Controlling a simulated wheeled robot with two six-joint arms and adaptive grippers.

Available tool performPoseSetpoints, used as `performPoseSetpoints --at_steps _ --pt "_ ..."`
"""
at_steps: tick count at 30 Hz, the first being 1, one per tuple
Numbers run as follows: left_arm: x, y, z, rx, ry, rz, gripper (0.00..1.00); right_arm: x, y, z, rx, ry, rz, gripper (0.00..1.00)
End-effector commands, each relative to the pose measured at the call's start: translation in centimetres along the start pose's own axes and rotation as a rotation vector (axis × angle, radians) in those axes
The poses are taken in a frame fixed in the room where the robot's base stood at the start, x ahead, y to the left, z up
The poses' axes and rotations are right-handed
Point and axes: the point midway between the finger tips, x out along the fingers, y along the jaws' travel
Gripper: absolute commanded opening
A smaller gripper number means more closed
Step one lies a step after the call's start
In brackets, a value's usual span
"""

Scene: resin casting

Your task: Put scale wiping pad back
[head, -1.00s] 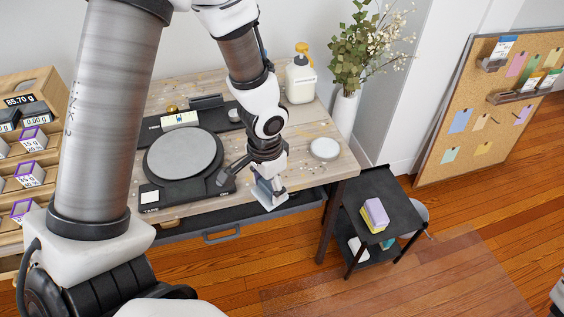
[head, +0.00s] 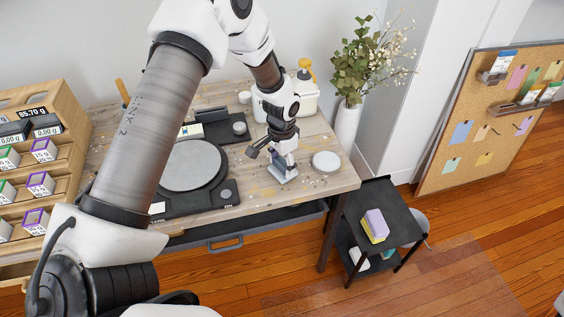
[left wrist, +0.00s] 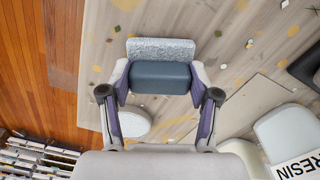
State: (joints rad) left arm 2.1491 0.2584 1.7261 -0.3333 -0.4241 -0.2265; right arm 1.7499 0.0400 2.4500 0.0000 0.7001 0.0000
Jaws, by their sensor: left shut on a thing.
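The wiping pad is a dark blue-grey block (left wrist: 160,78) with a speckled light grey layer along one side. In the left wrist view it sits between the two fingers of my left gripper (left wrist: 160,88), which is shut on it. In the head view my left gripper (head: 284,166) holds the pad (head: 284,177) low over the front right of the wooden table. I cannot tell if the pad touches the tabletop. The black scale (head: 207,203) with its round grey plate (head: 190,165) is left of the gripper, partly behind my arm. My right gripper is not in view.
A white round disc (head: 326,161) lies right of the gripper. A pump bottle (head: 303,95) and a vase (head: 346,122) stand behind. A drawer (head: 262,226) shows under the front edge. A black side table (head: 402,222) holds a purple-yellow sponge (head: 375,225).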

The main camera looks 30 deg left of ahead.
Motion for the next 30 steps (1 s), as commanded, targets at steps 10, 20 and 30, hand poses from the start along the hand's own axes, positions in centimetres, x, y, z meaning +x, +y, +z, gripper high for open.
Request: performPoseSetpoints --at_steps 10,20,30 --pt "0.3 0.0 0.0 0.0 -0.001 0.0 0.86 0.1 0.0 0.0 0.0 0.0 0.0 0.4" --pt "-0.5 0.0 0.0 0.0 0.001 -0.001 0.86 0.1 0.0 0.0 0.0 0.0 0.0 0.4" --pt "-8.5 0.0 -0.1 0.0 0.004 -0.002 0.86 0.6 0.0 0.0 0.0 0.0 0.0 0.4"
